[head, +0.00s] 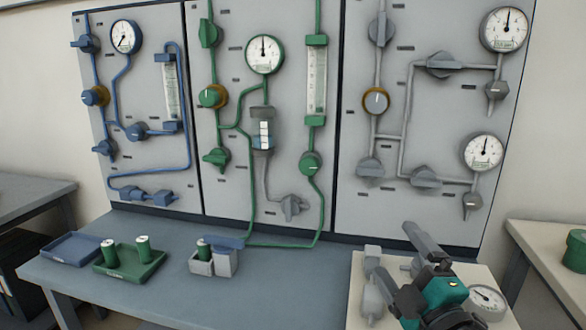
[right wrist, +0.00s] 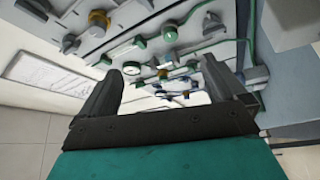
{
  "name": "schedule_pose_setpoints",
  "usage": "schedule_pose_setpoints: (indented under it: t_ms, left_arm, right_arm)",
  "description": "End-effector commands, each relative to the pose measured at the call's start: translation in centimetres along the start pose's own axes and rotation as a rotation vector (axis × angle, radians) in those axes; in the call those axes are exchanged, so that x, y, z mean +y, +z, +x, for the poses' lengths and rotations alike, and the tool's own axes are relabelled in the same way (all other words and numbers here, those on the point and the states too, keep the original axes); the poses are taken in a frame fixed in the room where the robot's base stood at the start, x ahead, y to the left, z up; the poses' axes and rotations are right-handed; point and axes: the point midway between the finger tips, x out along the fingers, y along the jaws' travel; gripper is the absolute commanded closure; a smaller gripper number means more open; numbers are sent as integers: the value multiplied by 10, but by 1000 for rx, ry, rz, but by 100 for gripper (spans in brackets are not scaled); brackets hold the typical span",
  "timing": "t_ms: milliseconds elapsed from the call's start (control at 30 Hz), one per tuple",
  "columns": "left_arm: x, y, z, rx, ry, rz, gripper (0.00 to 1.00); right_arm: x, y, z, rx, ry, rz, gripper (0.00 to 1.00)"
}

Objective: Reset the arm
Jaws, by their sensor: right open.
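My right gripper (head: 394,250) is at the lower right of the head view, with a teal body and dark fingers. It is over the pale board at the front of the bench, clear of the wall panels. In the right wrist view my right gripper (right wrist: 160,75) has its two fingers well apart with nothing between them. The panels show beyond the fingers there, tilted. The right arm hides part of the pale board. My left gripper is not in view.
A blue-piped panel (head: 145,85), a green-piped panel (head: 235,180) and a grey-piped panel (head: 350,220) stand behind the bench (head: 270,285). A blue tray (head: 72,250), a green tray (head: 130,272) with two cylinders, and a grey holder (head: 225,262) stand at left. A gauge (head: 487,299) is beside my right arm.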

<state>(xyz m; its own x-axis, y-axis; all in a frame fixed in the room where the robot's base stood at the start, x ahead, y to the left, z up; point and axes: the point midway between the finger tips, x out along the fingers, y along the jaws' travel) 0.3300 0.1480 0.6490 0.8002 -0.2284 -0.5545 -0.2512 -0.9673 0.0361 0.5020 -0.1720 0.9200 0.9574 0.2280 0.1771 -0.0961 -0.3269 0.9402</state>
Motion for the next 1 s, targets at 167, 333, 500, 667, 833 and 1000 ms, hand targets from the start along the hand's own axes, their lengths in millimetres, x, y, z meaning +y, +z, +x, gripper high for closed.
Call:
schedule_pose_setpoints:
  t_ms: [167, 333, 500, 667, 833, 1000]
  left_arm:
    - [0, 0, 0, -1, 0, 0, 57]
    - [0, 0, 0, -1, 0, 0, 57]
    - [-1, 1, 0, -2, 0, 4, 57]
    - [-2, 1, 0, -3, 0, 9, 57]
    - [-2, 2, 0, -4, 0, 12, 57]
    - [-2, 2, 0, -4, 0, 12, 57]
  right_arm:
    - [-63, 43, -62, -382, -224, 393, 2]
    - [-118, 58, -139, -715, -437, 679, 2]
    - [-149, 53, -201, -945, -594, 846, 2]
    - [-165, 42, -250, -1113, -713, 951, 2]
    - [-173, 26, -297, -1273, -830, 1038, 2]
    - [-187, 26, -283, -1204, -801, 1065, 2]
